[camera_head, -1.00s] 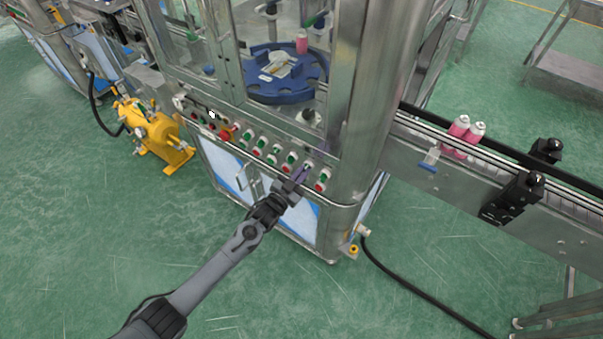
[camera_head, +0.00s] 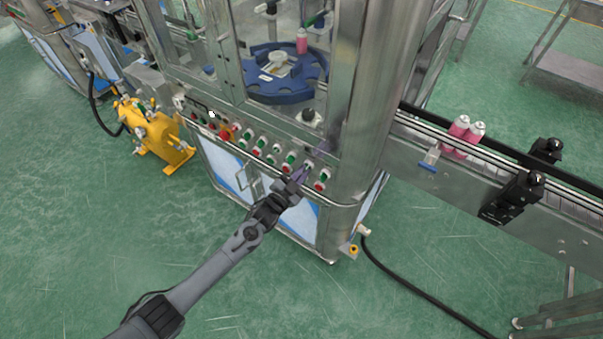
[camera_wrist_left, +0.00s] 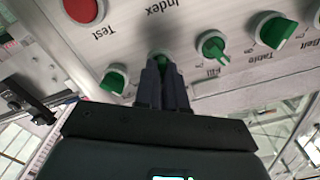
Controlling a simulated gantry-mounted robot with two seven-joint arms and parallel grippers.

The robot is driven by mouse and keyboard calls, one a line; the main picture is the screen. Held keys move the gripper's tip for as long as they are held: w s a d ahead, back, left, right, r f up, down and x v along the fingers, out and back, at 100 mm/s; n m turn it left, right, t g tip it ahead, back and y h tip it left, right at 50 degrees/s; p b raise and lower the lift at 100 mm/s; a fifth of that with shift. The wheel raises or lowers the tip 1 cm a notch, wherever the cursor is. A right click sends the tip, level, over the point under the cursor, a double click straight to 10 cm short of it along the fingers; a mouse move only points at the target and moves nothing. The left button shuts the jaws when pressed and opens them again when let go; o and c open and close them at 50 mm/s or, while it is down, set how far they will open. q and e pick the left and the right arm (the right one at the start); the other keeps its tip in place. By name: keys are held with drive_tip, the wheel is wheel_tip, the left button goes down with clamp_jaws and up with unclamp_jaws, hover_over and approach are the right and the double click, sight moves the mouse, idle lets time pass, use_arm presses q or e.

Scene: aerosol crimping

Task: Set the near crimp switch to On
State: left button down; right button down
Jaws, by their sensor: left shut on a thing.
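My left gripper (camera_head: 302,174) is at the right part of the control row on the machine's front panel. In the left wrist view its dark fingers (camera_wrist_left: 162,70) are shut on a green switch knob (camera_wrist_left: 160,52). The fingers cover most of this knob, and its own label is hidden, so I cannot read its setting. Another green knob (camera_wrist_left: 116,78) is just left of the fingers. A green knob marked Fill (camera_wrist_left: 212,46) is just right of them, then one marked Table (camera_wrist_left: 274,30). My right gripper is not in view.
A red button (camera_wrist_left: 83,9) lies near the Test label. Several other switches and buttons (camera_head: 244,142) run along the panel. A conveyor (camera_head: 455,190) with pink cans (camera_head: 459,126) extends right. A blue turntable (camera_head: 285,88) is behind the glass. The green floor in front is clear.

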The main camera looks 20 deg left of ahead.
use_arm(q)
drive_tip(key=c, duration=1.2)
unclamp_jaws()
drive_tip(key=p+v, duration=0.2)
drive_tip(key=v, duration=0.8)
drive_tip(key=shift+s, duration=0.4)
